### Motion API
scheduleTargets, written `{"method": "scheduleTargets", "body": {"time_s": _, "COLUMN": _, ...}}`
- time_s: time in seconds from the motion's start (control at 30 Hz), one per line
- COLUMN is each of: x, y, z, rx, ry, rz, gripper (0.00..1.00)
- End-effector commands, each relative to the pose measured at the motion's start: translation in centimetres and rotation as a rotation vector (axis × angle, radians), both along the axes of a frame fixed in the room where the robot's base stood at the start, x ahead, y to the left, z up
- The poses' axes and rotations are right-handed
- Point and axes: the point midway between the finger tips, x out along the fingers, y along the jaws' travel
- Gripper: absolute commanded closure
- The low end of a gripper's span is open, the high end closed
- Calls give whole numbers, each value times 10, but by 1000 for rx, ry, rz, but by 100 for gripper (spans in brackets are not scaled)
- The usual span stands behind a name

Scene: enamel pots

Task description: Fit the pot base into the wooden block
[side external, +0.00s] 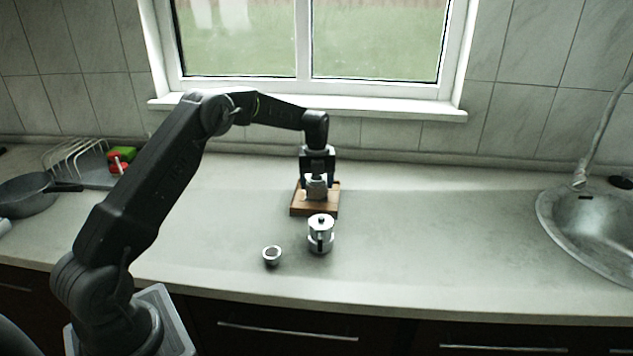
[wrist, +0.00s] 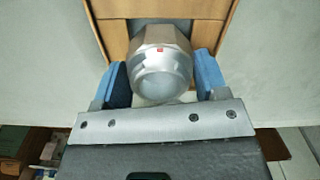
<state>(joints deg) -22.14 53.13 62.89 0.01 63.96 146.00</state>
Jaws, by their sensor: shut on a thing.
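The pot base (side external: 316,188) is a silver metal faceted piece, held upright over the wooden block (side external: 328,209). In the wrist view the pot base (wrist: 161,62) shows its round open end and a small red mark, between blue finger pads. My gripper (side external: 317,176) is shut on it; the gripper also shows in the wrist view (wrist: 160,82). The wooden block (wrist: 113,45) lies behind the pot base in that view. The underside of the pot base is hidden, so I cannot tell whether it is seated in the block or just above it.
A silver pot top with a black-knobbed lid (side external: 320,235) stands in front of the block. A small metal cup (side external: 272,255) is to its left. A sink (side external: 590,225) is at the right, a pan (side external: 28,195) and dish rack (side external: 75,160) at the left. The counter right of the block is clear.

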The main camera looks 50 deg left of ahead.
Motion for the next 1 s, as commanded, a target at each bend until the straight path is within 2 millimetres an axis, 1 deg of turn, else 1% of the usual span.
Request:
{"method": "scheduleTargets", "body": {"time_s": 0.17, "x": 0, "y": 0, "z": -1, "rx": 0, "ry": -1, "rz": 0, "gripper": 66}}
{"method": "scheduleTargets", "body": {"time_s": 1.0, "x": 0, "y": 0, "z": -17, "rx": 0, "ry": -1, "rz": 0, "gripper": 66}}
